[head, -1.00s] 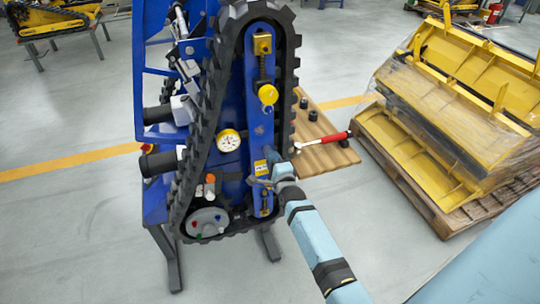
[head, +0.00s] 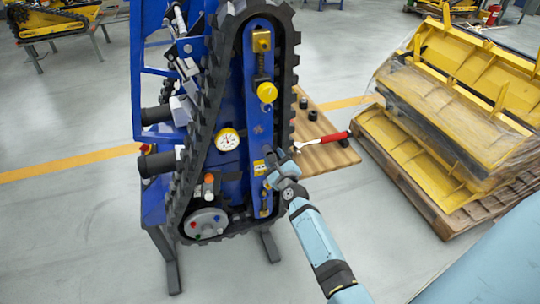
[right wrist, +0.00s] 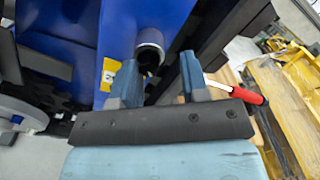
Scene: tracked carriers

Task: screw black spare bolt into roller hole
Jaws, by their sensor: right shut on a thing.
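The blue tracked carrier (head: 262,110) stands upright with its black track (head: 288,75) around it. My right gripper (head: 272,170) is at the lower part of its blue side beam, by a yellow label (head: 259,168). In the right wrist view my right gripper (right wrist: 160,82) is shut on a small dark thing, apparently the black bolt (right wrist: 151,64), mostly hidden between the fingers. Right in front of it is a grey round roller end (right wrist: 150,39); the bolt seems to be at or touching it. I cannot tell how deep it sits. My left gripper is not in view.
A wooden board (head: 325,157) behind the carrier holds a red-handled wrench (head: 322,140) and two small black parts (head: 312,115). A pallet with yellow frames (head: 450,120) stands at the right. The floor in front is clear.

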